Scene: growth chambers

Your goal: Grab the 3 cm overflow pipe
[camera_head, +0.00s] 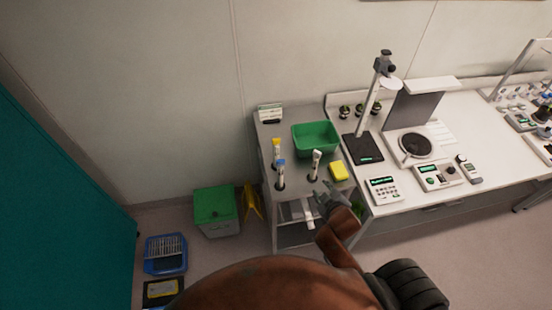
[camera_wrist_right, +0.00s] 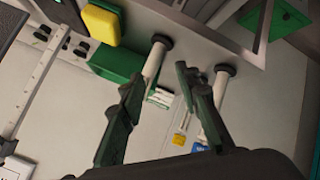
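Three upright pipes with dark round bases stand on a grey side table (camera_head: 297,146): a white-topped pipe (camera_head: 316,163), a blue-topped pipe (camera_head: 281,176) and a yellow-topped pipe (camera_head: 276,150). I cannot read which is the 3 cm one. My right gripper (camera_head: 327,190) is beside the table's front right corner, near the white-topped pipe. In the right wrist view my right gripper (camera_wrist_right: 161,76) is open and empty. A white pipe (camera_wrist_right: 154,61) appears between its fingertips, apparently untouched. The blue-topped pipe (camera_wrist_right: 219,90) is to the right there. My left gripper is not in view.
A green basin (camera_head: 316,139) and a yellow sponge (camera_head: 338,171) sit on the side table near the pipes. A white bench (camera_head: 445,185) with a scale and meters adjoins on the right. A green-lidded bin (camera_head: 215,208) stands on the floor at left.

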